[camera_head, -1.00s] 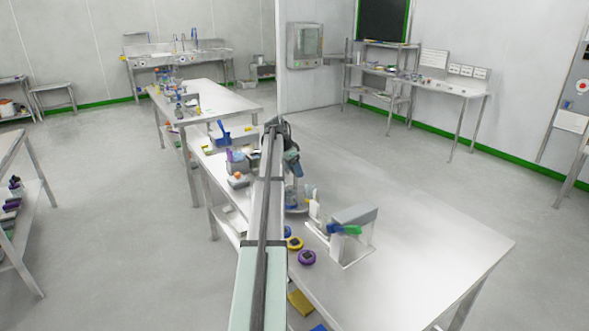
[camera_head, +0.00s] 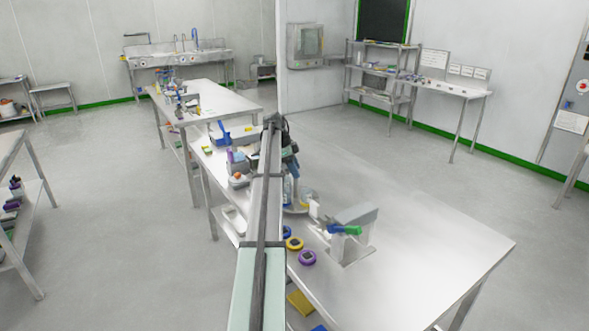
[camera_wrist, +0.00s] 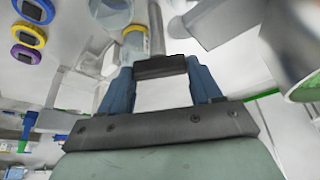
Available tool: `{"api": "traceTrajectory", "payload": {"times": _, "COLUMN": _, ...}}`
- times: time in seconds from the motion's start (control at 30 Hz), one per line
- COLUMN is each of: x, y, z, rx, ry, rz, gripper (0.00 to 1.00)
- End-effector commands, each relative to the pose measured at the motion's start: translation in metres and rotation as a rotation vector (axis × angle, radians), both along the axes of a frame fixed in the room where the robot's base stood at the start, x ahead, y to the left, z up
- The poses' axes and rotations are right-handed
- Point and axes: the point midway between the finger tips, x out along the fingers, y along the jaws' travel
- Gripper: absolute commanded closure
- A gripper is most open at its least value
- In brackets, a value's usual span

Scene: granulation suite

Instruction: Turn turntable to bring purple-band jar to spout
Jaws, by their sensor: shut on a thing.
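A clear jar with a yellow band (camera_wrist: 134,42) stands beside the post. Another clear jar (camera_wrist: 110,12) with a pale blue part is at the top edge. In the head view the turntable (camera_head: 297,209) is a low round disc, partly hidden behind my arm. A grey dispenser (camera_head: 356,214) stands to its right; its spout is not clear. I cannot make out the purple-band jar.
Blue (camera_head: 287,231), yellow (camera_head: 294,244) and purple (camera_head: 307,257) ring-shaped devices lie on the bench (camera_head: 420,250) in front of the turntable. Green and blue parts (camera_head: 346,230) sit at the dispenser's front. The bench's right side is clear.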

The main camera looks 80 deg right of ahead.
Motion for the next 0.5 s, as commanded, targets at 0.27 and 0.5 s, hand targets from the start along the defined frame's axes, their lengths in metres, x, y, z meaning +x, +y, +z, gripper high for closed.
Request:
{"api": "traceTrajectory", "payload": {"times": 0.27, "x": 0.001, "y": -0.0014, "z": 0.0002, "rx": 0.0, "ry": -0.002, "rz": -0.11, "gripper": 0.91}}
{"api": "traceTrajectory", "payload": {"times": 0.5, "x": 0.001, "y": -0.0014, "z": 0.0001, "rx": 0.002, "ry": -0.002, "rz": -0.169, "gripper": 0.91}}
